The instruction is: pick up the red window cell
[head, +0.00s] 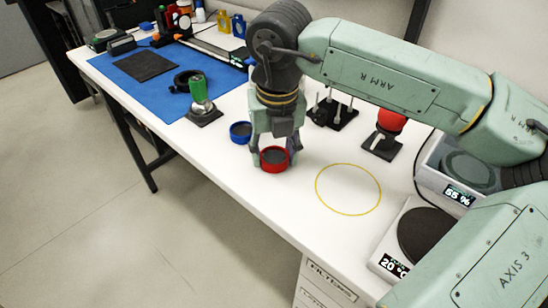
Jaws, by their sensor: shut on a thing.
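The red window cell (274,160) is a short red ring with a dark middle, at the front part of the white bench. My gripper (270,150) reaches down to it from above, its fingers shut on the cell's rim. The cell looks to be at or very near the bench top; I cannot tell whether there is a gap under it. The far finger and part of the cell's rim are hard to make out.
A blue window cell (240,132) stands close on the left. A yellow circle (348,189) marks clear bench on the right. Dark stands with posts (333,112), a red-topped holder (384,135) and a hotplate (425,236) stand behind and right.

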